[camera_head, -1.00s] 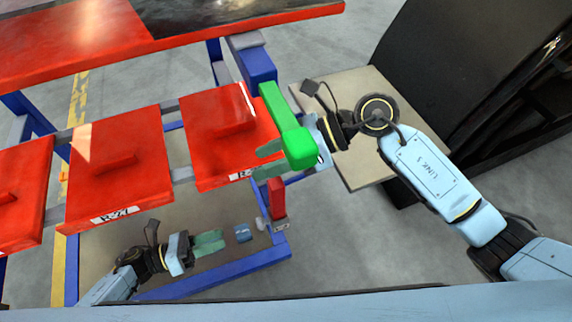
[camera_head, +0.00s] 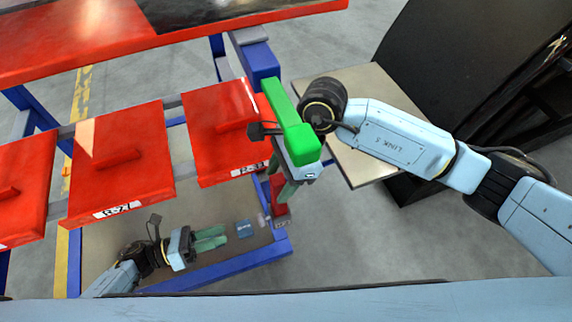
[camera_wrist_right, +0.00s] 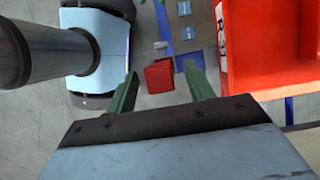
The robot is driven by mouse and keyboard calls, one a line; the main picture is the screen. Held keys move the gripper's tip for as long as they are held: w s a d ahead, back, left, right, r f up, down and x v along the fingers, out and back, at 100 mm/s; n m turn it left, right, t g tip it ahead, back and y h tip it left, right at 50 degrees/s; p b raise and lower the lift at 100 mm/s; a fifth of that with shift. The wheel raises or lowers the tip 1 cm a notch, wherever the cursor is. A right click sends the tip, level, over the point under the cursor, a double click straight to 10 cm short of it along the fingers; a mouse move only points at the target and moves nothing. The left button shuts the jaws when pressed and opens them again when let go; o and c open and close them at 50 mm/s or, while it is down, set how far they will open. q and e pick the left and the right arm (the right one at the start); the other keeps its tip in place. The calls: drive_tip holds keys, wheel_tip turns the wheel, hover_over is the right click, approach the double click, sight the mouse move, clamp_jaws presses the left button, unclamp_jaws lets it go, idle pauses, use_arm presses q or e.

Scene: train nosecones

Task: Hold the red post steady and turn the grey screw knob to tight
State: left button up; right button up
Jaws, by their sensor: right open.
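The red post (camera_head: 280,200) stands at the blue frame's front corner, partly hidden by my right gripper in the head view. It shows in the right wrist view (camera_wrist_right: 158,76) between and beyond the fingertips. A small pale grey knob (camera_head: 262,220) sits just left of the post's foot; a grey piece above the post in the wrist view (camera_wrist_right: 161,45) looks like it. My right gripper (camera_wrist_right: 160,72) is open, empty, pointing down above the post. My left gripper (camera_head: 227,236) is low, left of the knob, apart from it, with a gap between its fingers.
Red panels (camera_head: 120,160) fill the left side. A blue frame rail (camera_head: 225,267) runs along the front. A tan board (camera_head: 355,165) lies right; a dark cabinet (camera_head: 450,70) stands behind it.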

drive_tip(key=shift+x, duration=1.45)
drive_tip(key=shift+c, duration=0.3)
